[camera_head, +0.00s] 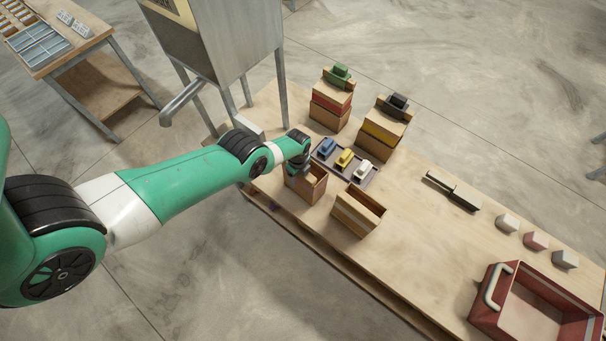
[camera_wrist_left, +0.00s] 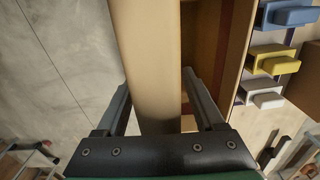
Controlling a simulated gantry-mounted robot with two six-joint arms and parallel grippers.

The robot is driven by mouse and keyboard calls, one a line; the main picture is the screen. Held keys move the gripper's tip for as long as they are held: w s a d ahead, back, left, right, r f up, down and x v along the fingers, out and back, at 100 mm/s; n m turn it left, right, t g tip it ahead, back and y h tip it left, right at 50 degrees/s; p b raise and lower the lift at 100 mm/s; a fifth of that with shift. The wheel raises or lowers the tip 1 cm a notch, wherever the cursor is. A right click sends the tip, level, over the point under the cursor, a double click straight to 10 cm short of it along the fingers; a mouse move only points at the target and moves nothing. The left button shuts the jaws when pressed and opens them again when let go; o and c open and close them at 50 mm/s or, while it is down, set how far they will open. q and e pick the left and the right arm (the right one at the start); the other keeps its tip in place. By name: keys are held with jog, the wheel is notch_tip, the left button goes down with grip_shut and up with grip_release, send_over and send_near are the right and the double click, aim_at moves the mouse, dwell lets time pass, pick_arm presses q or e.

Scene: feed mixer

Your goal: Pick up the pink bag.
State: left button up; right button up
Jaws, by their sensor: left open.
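The likely pink bag is a small dull-pink lump (camera_head: 536,241) on the right part of the table. It sits between a whitish lump (camera_head: 507,222) and a grey one (camera_head: 565,259). My left gripper (camera_head: 297,177) is far from it, at a small open wooden box (camera_head: 314,185) near the table's left end. In the left wrist view, my open left gripper (camera_wrist_left: 156,82) has its fingers on either side of a tan panel (camera_wrist_left: 152,50). I cannot tell whether they touch it. The pink lump is not visible there. My right gripper is not in view.
A second open box (camera_head: 358,211), a tray (camera_head: 326,164) with blue, yellow and white pieces, and two box stacks stand near my left gripper. A dark-handled tool (camera_head: 453,191) lies mid-table. A red crate (camera_head: 488,305) stands at the right front. The table's middle is mostly clear.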

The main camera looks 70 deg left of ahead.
pick_arm(q)
jog(key=shift+r, duration=0.1)
jog(key=shift+c, duration=0.3)
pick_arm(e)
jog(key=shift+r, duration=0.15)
pick_arm(q)
grip_shut()
